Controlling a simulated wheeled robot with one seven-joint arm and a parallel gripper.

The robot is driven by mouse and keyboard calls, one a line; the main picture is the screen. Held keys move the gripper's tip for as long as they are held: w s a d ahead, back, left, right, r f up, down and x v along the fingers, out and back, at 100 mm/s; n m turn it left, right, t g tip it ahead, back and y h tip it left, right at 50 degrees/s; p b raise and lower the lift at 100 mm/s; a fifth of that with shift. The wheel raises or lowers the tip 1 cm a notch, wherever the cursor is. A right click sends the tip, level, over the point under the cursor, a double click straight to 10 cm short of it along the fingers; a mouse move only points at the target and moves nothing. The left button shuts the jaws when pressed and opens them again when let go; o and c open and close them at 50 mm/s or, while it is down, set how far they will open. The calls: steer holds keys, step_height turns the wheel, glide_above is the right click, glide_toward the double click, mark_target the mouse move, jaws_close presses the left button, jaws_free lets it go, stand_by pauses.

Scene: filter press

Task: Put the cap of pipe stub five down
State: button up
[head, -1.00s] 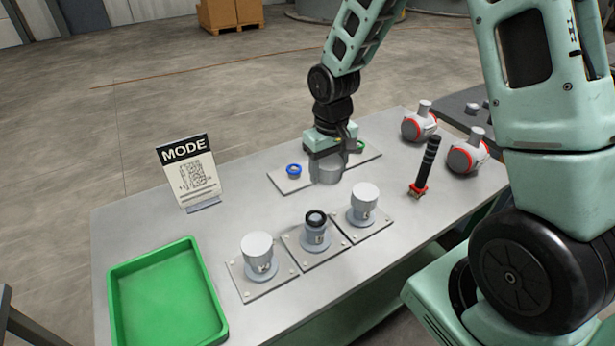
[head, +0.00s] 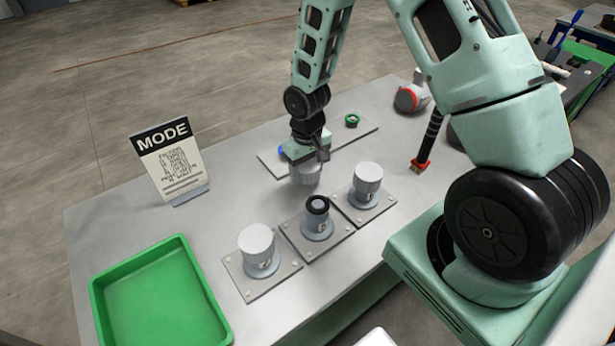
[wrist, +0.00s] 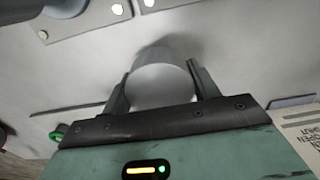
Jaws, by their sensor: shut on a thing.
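My gripper (head: 305,163) is shut on a grey cylindrical cap (head: 305,176), low over the table behind the stubs. The wrist view shows the cap (wrist: 161,84) between both fingers, with a shadow beside it. I cannot tell whether it touches the table. The middle pipe stub (head: 317,222) has no cap and shows a dark ring on top. The left stub (head: 259,251) and the right stub (head: 367,184) wear light grey caps. Their numbers are too small to read.
A green tray (head: 103,308) is at the front left, and a MODE sign (head: 170,165) stands behind it. A flat plate (head: 335,140) with a green ring (head: 352,121) and a partly hidden blue ring (head: 283,150) lies behind my gripper. A black-handled tool (head: 430,142) stands at right.

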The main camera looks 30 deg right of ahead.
mark_target(307, 189)
step_height(307, 189, down, 4)
steer(key=shift+r+p, duration=0.15)
steer(key=shift+p, duration=0.2)
steer(key=shift+f+b, duration=0.45)
steer(key=shift+f, duration=0.1)
steer(key=shift+s+f, duration=0.1)
